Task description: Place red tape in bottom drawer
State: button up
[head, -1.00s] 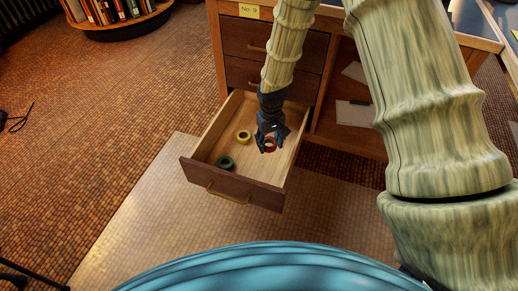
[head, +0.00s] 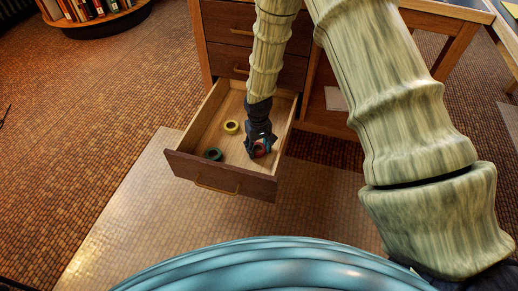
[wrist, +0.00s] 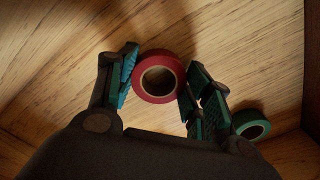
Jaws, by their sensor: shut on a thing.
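The bottom drawer (head: 222,183) is pulled open from the wooden desk. My gripper (head: 261,151) reaches down into its right part. In the wrist view, my gripper (wrist: 158,88) is shut on the red tape (wrist: 137,80), with a finger on each side of the ring. The red tape also shows in the head view (head: 260,153), partly hidden by the fingers. The drawer's pale wood floor (wrist: 60,40) lies under the tape. I cannot tell whether the tape touches it.
In the drawer, a yellow tape roll (head: 231,127) lies at the middle and a green tape roll (head: 213,155) near the front left. Two shut drawers (head: 227,50) are above. The drawer's right wall is close to my gripper.

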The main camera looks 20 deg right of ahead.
jog(key=o, duration=0.9)
notch_tip(320, 180, up, 12)
jog(key=p, duration=0.6)
jog(key=shift+r, duration=0.1)
